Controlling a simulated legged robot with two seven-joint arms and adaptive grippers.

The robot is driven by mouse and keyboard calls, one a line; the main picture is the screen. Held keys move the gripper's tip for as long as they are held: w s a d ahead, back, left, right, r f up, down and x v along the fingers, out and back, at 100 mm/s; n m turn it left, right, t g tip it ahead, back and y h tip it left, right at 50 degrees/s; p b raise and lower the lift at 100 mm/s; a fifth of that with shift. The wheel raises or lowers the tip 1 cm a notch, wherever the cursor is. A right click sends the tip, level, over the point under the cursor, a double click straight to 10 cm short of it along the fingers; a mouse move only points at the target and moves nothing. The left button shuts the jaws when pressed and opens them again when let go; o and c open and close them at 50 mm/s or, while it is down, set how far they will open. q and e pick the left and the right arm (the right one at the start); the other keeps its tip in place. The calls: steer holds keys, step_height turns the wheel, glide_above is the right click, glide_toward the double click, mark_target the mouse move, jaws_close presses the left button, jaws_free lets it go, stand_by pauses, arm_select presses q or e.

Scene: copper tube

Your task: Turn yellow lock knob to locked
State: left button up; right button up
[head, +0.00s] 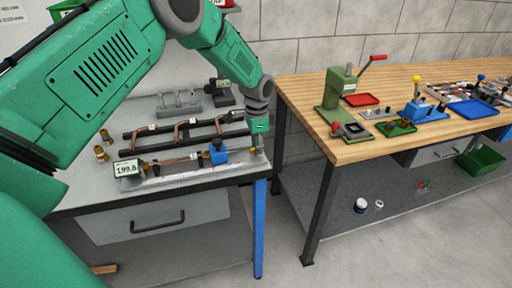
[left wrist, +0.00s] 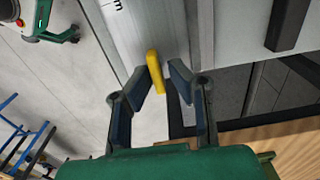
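The yellow lock knob (left wrist: 155,72) shows in the left wrist view as a long yellow lever on a light grey panel. My left gripper (left wrist: 158,72) has its two dark fingertips on either side of the knob, spread wider than it. The right fingertip is very close to the knob; I cannot tell whether it touches. My right gripper is not in view.
The grey bench (head: 88,200) holds copper tubes in a fixture (head: 180,172), a blue clamp (head: 218,152), a display (head: 127,168) and brass fittings (head: 102,153). A wooden workbench (head: 330,90) with tools stands to the right, across a narrow gap.

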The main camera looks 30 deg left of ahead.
arm_select(q)
steer(key=shift+o, duration=0.3)
steer(key=shift+w+f, duration=0.1)
steer(key=shift+w, duration=0.05)
steer(key=shift+r, duration=0.3)
step_height(320, 180, up, 11)
steer(key=shift+r, duration=0.1)
stand_by(0.4)
